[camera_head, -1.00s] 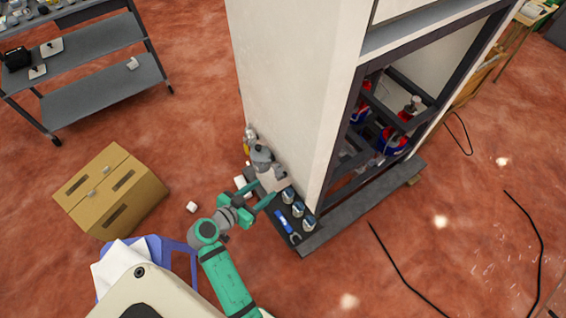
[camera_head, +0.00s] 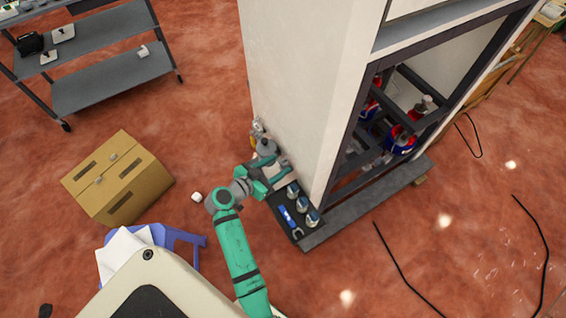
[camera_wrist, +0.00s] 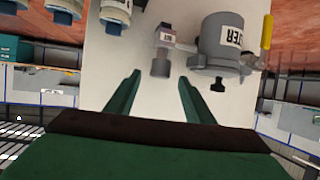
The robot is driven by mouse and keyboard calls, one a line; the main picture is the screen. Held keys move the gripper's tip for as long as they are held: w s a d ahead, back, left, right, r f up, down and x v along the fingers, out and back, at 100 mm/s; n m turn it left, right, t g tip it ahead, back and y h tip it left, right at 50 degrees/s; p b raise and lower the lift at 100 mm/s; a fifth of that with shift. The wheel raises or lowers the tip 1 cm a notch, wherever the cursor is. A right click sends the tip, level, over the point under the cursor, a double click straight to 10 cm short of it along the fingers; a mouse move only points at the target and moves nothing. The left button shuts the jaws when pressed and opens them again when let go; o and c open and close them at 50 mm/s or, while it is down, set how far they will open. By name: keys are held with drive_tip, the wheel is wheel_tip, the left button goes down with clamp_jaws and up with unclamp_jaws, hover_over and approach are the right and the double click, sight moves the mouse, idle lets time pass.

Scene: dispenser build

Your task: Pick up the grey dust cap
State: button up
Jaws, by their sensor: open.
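A small grey cylinder (camera_wrist: 160,64), which looks like the grey dust cap, sticks out from a labelled fitting beside the larger grey labelled filter body (camera_wrist: 220,45) in the wrist view. My gripper (camera_wrist: 159,78) is open, with one green finger on each side of the cylinder's line. The fingertips are close to the cylinder, but I cannot tell whether they reach around it. In the head view my gripper (camera_head: 279,168) is at the foot of the white cabinet, by the grey filter body (camera_head: 266,147). The cap cannot be made out there.
The white cabinet (camera_head: 292,80) stands close beyond my gripper. A dark tray (camera_head: 275,206) with several silver-topped cups and a blue-handled tool lies just right of it. A yellow lever (camera_wrist: 267,32) is beside the filter. A cardboard box (camera_head: 118,180) and blue stool (camera_head: 188,238) stand left.

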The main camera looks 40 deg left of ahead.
drive_tip(key=shift+x, duration=1)
drive_tip(key=shift+d, duration=0.1)
drive_tip(key=c, duration=1.1)
drive_tip(key=shift+o, duration=0.2)
drive_tip(key=shift+r, duration=0.15)
